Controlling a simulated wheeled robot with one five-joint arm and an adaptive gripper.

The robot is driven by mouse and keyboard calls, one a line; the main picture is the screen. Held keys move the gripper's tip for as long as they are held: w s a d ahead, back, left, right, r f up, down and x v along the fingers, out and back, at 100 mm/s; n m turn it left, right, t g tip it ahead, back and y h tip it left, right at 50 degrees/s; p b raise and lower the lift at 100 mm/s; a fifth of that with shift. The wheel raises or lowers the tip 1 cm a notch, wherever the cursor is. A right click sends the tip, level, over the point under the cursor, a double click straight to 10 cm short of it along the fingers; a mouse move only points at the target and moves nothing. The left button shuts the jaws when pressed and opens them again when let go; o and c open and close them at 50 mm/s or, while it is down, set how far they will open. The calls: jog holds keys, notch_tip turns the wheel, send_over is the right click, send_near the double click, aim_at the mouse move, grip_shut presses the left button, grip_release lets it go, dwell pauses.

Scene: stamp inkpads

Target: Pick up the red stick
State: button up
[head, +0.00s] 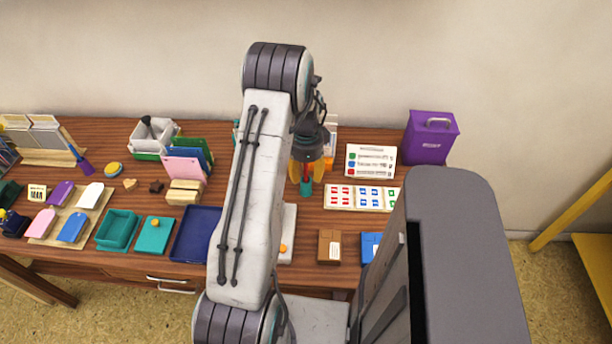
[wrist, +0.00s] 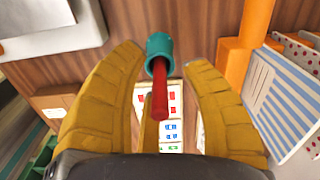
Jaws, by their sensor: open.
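The red stick (wrist: 160,97) stands in a small teal cup (wrist: 160,50) in the wrist view, pointing towards the camera. My gripper (wrist: 166,62) is open, with its yellow fingers on both sides of the stick and gaps between them and it. A further finger shows behind the stick. In the head view my gripper (head: 308,172) points down over the table, just above the teal cup (head: 305,189).
An orange block (wrist: 232,70) stands close to the right finger in the wrist view. A card with red, blue and green marks (head: 362,197) lies right of the cup. A white sign (head: 370,161) and purple box (head: 430,138) stand behind it.

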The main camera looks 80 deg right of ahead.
jog(key=shift+o, duration=0.2)
grip_shut()
dwell(0.3)
